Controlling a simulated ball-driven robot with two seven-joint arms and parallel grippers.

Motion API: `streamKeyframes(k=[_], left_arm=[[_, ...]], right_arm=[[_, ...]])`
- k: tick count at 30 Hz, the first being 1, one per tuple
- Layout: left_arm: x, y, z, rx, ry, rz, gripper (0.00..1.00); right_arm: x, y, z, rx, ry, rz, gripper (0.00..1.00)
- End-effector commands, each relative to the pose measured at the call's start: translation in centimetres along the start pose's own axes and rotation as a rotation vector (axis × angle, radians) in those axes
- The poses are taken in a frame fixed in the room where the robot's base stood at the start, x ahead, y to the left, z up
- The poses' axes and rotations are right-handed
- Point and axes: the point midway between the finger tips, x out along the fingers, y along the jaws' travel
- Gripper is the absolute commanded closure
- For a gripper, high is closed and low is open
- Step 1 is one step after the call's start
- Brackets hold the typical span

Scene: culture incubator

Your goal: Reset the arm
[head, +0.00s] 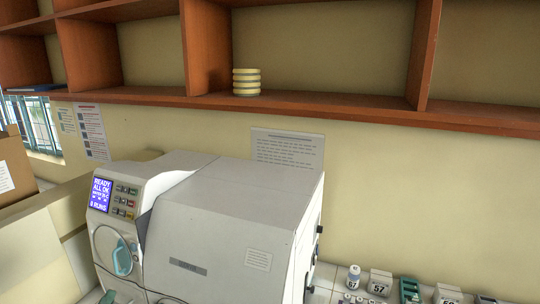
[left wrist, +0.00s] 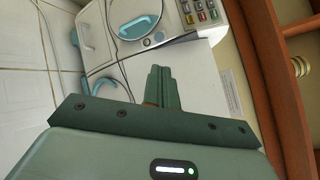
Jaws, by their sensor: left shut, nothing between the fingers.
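My left gripper (left wrist: 158,72) shows in the left wrist view, its two dark green fingers closed together with nothing between them. It points toward the front of a white machine (left wrist: 195,65) and appears apart from it. Only a small green piece, perhaps my left gripper, shows at the bottom edge of the head view. My right gripper is in neither view.
A wooden shelf (head: 360,113) runs along the wall above the machine, with a stack of round dishes (head: 246,82) on it. Labelled bottles and small boxes (head: 381,282) stand to the machine's right. A cardboard box (head: 15,175) is at the left.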

Motion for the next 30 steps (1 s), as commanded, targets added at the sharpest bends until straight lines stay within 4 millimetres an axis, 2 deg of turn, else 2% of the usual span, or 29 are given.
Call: streamKeyframes(k=[1, 6, 12, 16, 18, 23, 26, 29, 30], left_arm=[[-1.7, 0.9, -1.2, -0.116, 0.023, 0.059, 1.0], [-7.7, 3.8, -4.7, -0.538, 0.054, 0.298, 1.0], [-14.7, 5.9, -7.3, -0.931, 0.01, 0.568, 1.0], [-18.9, 6.7, -8.2, -1.134, -0.052, 0.727, 1.0], [-17.6, 9.2, -11.1, -1.12, -0.033, 0.744, 1.0], [-16.4, 13.8, -16.4, -1.127, 0.003, 0.804, 1.0], [-15.8, 17.3, -20.2, -1.133, 0.025, 0.851, 1.0], [-15.5, 21.8, -24.7, -1.143, 0.047, 0.91, 1.0], [-15.5, 24.0, -26.8, -1.15, 0.056, 0.938, 1.0]], right_arm=[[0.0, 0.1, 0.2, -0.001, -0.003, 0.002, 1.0], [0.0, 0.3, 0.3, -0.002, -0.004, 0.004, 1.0], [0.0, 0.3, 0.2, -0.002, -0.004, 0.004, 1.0], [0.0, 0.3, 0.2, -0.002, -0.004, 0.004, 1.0], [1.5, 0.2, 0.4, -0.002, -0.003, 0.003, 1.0], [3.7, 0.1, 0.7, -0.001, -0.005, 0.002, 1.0], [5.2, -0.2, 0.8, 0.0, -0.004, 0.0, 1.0], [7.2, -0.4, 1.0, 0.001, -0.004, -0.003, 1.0], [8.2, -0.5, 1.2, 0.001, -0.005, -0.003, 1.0]])
